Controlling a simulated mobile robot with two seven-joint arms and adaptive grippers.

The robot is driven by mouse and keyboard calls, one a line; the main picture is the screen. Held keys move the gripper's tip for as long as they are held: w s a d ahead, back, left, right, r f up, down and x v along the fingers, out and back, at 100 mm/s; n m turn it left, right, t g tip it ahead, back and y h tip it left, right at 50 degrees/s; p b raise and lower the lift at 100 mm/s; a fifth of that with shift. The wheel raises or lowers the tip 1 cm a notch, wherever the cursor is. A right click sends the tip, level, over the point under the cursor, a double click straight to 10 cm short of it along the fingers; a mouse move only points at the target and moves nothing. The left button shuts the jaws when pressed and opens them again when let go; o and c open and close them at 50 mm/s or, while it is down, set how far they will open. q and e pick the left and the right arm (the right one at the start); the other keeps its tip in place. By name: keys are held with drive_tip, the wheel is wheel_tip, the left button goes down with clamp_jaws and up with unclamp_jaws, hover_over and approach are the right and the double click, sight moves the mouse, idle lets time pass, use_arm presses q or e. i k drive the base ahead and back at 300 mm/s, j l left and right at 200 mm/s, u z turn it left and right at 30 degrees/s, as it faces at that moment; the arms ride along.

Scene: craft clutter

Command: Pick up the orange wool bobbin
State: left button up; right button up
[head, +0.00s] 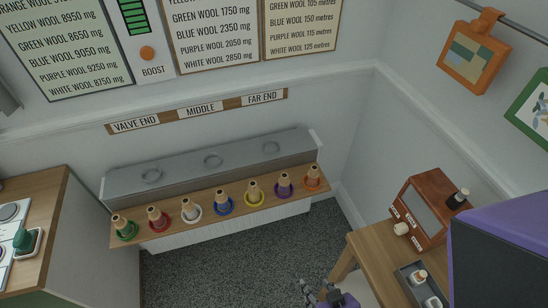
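The orange wool bobbin (313,183) stands upright at the right end of a wooden shelf (180,230). It has a pale wooden cone and an orange ring around its base. The purple bobbin (284,187) is just left of it, and the yellow bobbin (254,194) comes after that. My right gripper (312,290) shows at the bottom edge, partly cut off, well below the shelf and apart from every bobbin. Its fingers are small and dark, and I cannot tell how far they are apart. My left gripper is out of view.
Blue (224,204), white (191,210), red (158,219) and green (124,228) bobbins fill the shelf's left part. A grey box (215,160) runs behind them. A wooden table (376,262) with a brown cabinet (418,212) stands right. The carpet (225,268) below is clear.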

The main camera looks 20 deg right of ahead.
sight(313, 174)
drive_tip(key=i+j+z, duration=0.15)
drive_tip(key=z, duration=0.25)
drive_tip(key=i+j+z, duration=0.1)
drive_tip(key=j+z, duration=0.3)
drive_tip(key=i+j+z, duration=0.1)
drive_tip(key=z, duration=0.3)
drive_tip(key=j+z, duration=0.4)
drive_tip(key=i+j+z, duration=0.15)
drive_tip(key=z, duration=0.2)
drive_tip(key=i+j+z, duration=0.2)
drive_tip(key=z, duration=0.2)
drive_tip(key=i, duration=0.15)
